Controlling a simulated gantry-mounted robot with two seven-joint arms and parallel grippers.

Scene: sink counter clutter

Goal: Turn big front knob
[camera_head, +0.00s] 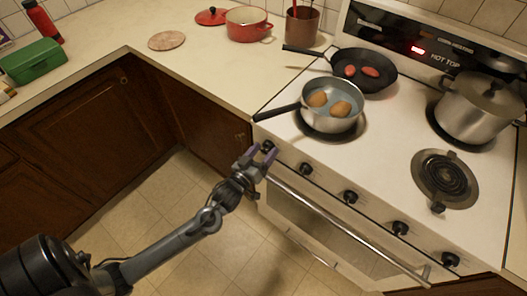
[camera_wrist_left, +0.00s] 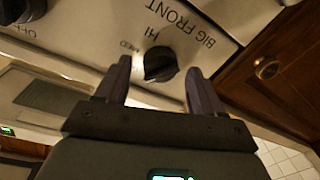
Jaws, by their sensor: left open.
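The big front knob (camera_wrist_left: 160,63) is round and black. In the left wrist view it sits on the white stove panel beside the words BIG FRONT and the marks HI and MED. In the head view it is the leftmost knob (camera_head: 268,146) on the stove front, partly hidden by my gripper. My left gripper (camera_head: 261,153) is open right at this knob. In the left wrist view its two dark fingers (camera_wrist_left: 159,74) stand on either side of the knob, with a gap on each side. How deep the knob sits between them is unclear. My right gripper is not in view.
Several other knobs line the stove front (camera_head: 350,196) to the right, above the oven handle (camera_head: 340,228). A saucepan (camera_head: 331,116) with a long black handle stands above the big front knob. A cabinet (camera_wrist_left: 268,68) is close by on the left. Open floor (camera_head: 165,207) lies below.

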